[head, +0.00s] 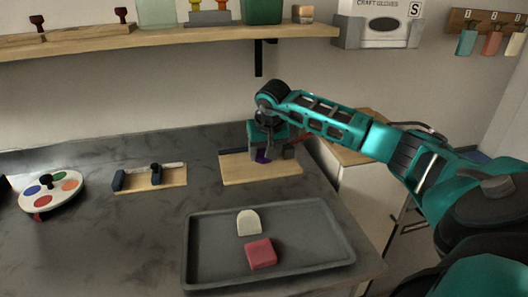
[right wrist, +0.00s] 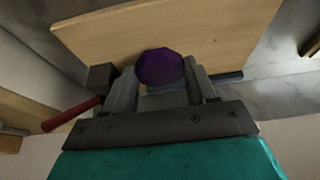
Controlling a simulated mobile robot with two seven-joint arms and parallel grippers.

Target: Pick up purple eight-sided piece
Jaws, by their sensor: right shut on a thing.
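The purple eight-sided piece (right wrist: 161,68) is between the two fingers of my right gripper (right wrist: 160,85) in the right wrist view. The gripper is shut on it. In the head view only a small part of the purple piece (head: 262,156) shows below my right gripper (head: 268,150), over the wooden board (head: 262,173) at the back of the table. I cannot tell whether the piece touches the board. My left gripper is not in view.
A grey tray (head: 318,222) in front holds a cream arched piece (head: 248,222) and a pink-red block (head: 261,254). Left are a smaller board with a clamp (head: 150,180) and a round palette of coloured spots (head: 50,192). A red-handled tool (right wrist: 72,115) lies near the gripper. A shelf (head: 170,40) runs above.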

